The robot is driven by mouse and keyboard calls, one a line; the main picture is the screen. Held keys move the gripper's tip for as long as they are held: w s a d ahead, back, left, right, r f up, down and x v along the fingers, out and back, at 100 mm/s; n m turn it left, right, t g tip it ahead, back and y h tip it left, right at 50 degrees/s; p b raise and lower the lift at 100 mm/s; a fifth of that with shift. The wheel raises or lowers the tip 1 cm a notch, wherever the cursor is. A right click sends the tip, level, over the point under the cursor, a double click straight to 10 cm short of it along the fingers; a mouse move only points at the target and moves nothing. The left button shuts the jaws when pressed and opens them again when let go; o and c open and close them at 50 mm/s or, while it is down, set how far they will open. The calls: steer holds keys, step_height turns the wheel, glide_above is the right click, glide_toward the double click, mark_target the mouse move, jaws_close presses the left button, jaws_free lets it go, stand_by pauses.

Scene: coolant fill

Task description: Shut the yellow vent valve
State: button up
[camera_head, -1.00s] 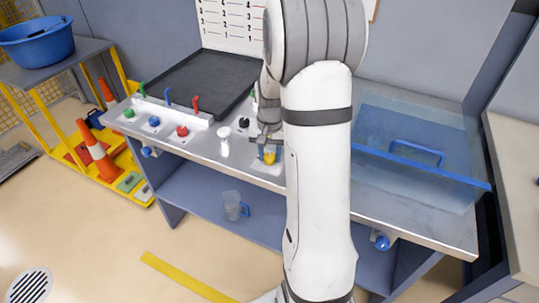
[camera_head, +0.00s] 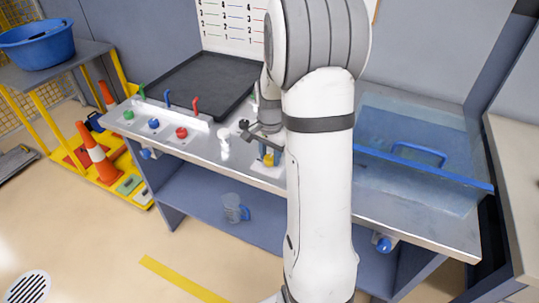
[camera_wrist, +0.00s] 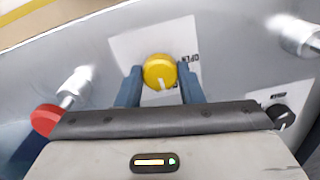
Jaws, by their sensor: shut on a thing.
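The yellow vent valve knob (camera_wrist: 160,70) sits on a white label plate (camera_wrist: 130,48) on the metal bench. A white pointer line on it points down towards my gripper in the wrist view. The lettering beside it is only partly readable. My gripper (camera_wrist: 158,84) has one blue finger on each side of the knob and is shut on it. In the head view my gripper (camera_head: 266,146) is at the bench, with a little of the yellow knob (camera_head: 268,160) showing below it. My arm hides the bench just to the right.
A black knob (camera_wrist: 280,115) and a red knob (camera_wrist: 46,119) flank my gripper. A white fitting (camera_head: 223,136) stands close to its left. Green, blue and red knobs (camera_head: 181,133) line the bench further left. A clear-blue lidded basin (camera_head: 420,185) lies to the right.

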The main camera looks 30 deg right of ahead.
mark_target(270, 158)
steer(key=o, duration=1)
step_height(270, 158, up, 7)
steer(key=shift+r, duration=0.4)
